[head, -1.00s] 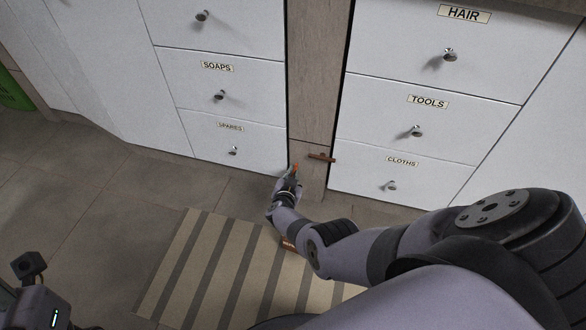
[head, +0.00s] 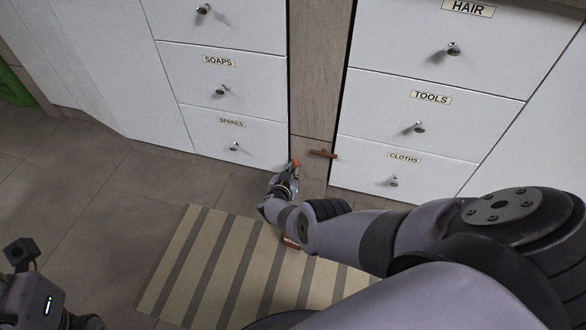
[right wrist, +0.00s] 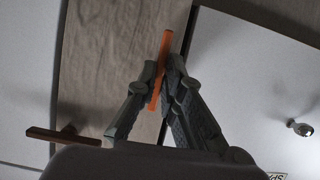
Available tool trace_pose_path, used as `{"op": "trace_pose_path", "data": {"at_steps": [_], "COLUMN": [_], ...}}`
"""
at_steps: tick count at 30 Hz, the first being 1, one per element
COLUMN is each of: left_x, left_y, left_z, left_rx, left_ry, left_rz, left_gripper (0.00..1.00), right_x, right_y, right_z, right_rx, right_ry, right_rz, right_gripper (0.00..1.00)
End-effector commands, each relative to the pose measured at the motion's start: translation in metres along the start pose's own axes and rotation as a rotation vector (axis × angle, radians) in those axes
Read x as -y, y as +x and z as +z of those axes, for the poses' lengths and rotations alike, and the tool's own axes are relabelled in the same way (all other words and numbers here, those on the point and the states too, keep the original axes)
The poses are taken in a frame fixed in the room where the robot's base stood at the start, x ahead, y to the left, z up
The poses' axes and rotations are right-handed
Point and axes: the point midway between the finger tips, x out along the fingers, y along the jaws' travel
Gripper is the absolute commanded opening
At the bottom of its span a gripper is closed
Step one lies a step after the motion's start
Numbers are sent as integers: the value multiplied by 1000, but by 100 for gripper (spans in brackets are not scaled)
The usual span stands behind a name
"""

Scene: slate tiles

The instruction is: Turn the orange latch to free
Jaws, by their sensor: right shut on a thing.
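The orange latch (right wrist: 160,72) is a slim bar on a wooden panel, standing nearly upright and slightly tilted in the right wrist view. My right gripper (right wrist: 162,80) is shut on it, one finger on each side, with the bar's upper end sticking out beyond the fingertips. In the head view the latch (head: 296,162) is a small orange spot at the tip of my right gripper (head: 293,172), mostly hidden by it. The fingers of my left gripper are not in view; only part of that arm shows at the lower left.
A brown bar handle (head: 322,153) on the wooden panel (head: 313,180) is close beside the latch. White drawers with round knobs flank the panel, including SPARES (head: 262,148) and CLOTHS (head: 360,178). A striped mat (head: 195,250) lies on the tiled floor below.

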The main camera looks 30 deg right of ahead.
Motion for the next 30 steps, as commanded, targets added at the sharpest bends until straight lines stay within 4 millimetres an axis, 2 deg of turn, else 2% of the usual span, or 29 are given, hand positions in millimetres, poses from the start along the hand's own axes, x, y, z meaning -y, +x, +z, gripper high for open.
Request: {"op": "trace_pose_path", "data": {"at_steps": [3, 4, 12, 30], "left_x": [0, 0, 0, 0], "left_y": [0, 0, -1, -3], "left_z": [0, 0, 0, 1], "left_rx": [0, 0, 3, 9], "left_ry": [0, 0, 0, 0], "left_rz": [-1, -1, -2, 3], "left_gripper": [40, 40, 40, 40], "right_x": [0, 0, 0, 3], "right_y": [1, 1, 1, -7], "right_z": [-1, -1, -1, 2], "right_rx": [-2, -2, -2, -1], "right_ry": [-3, -3, -1, 1], "right_rz": [-1, -1, -1, -3], "right_gripper": [0, 10, 28, 28]}}
